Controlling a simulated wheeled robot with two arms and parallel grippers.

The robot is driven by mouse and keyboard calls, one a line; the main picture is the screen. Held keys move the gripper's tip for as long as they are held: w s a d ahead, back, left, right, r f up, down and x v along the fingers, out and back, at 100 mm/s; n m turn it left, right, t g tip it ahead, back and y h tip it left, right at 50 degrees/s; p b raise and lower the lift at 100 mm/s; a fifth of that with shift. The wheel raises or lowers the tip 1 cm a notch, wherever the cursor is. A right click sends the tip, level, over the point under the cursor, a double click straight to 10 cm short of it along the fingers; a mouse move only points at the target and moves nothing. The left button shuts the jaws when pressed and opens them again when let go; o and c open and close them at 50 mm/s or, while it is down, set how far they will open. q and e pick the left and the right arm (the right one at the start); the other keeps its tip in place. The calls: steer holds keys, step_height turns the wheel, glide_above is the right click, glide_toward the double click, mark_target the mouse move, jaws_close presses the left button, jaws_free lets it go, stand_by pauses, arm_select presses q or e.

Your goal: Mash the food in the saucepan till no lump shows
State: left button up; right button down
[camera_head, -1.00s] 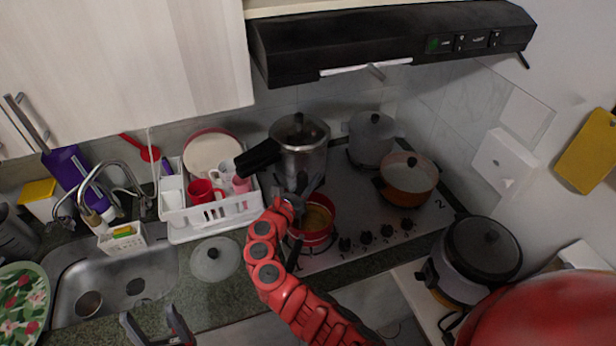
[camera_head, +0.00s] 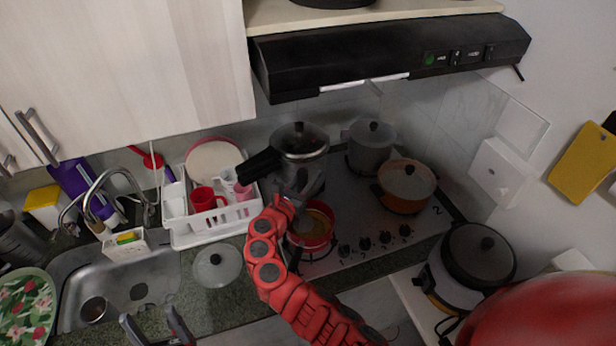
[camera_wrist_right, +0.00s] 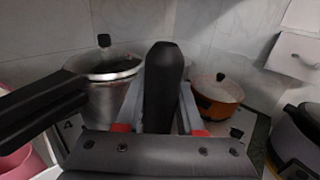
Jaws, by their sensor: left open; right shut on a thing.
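The red saucepan (camera_head: 329,238) stands on the hob, with yellow-brown food (camera_head: 320,214) inside. My arm and gripper hide part of it, so I cannot tell whether lumps show. My right gripper (camera_head: 304,184) is above the saucepan's left back side. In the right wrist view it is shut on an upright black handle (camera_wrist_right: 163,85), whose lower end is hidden. My left gripper (camera_head: 157,326) is open and empty at the bottom left, in front of the counter by the sink.
A pressure cooker (camera_head: 300,142) with a long black handle stands behind the saucepan. A grey pot (camera_head: 370,150) and an orange pot (camera_head: 404,190) stand to its right. A loose lid (camera_head: 217,262) lies on the counter beside the dish rack (camera_head: 205,236).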

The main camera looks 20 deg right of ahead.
step_height(320, 180, up, 8)
stand_by(0.6)
steer(key=shift+r, duration=0.1)
steer(key=shift+r, duration=2.4)
